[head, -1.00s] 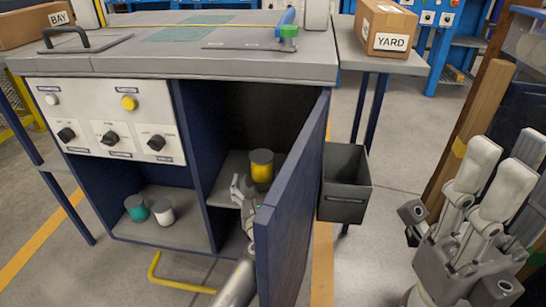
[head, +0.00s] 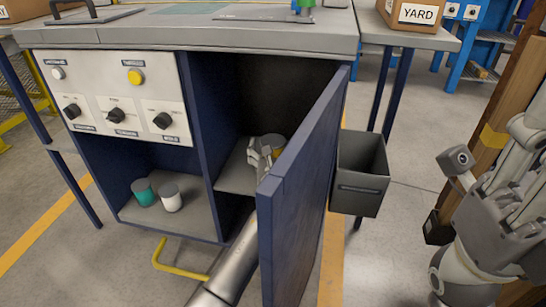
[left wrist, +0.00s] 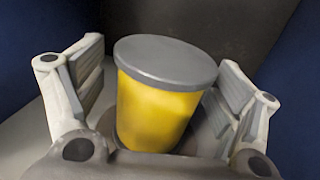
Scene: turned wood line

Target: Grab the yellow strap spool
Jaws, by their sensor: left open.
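The yellow strap spool (head: 280,150) has a grey lid and stands upright on the shelf inside the right bay of the cabinet. In the head view my left gripper (head: 262,153) hides most of it. In the left wrist view the spool (left wrist: 155,112) fills the middle, between the two open fingers of the left gripper (left wrist: 160,95). The fingers are spread on either side and do not look closed on it. My right gripper (head: 500,165) is at the right edge of the head view, partly cut off, far from the spool.
The blue cabinet door (head: 305,195) stands open, just right of my left arm. A teal spool (head: 143,192) and a white spool (head: 170,198) stand in the left bay. A grey bin (head: 360,178) hangs right of the door. A yellow handle (head: 180,271) sticks out below.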

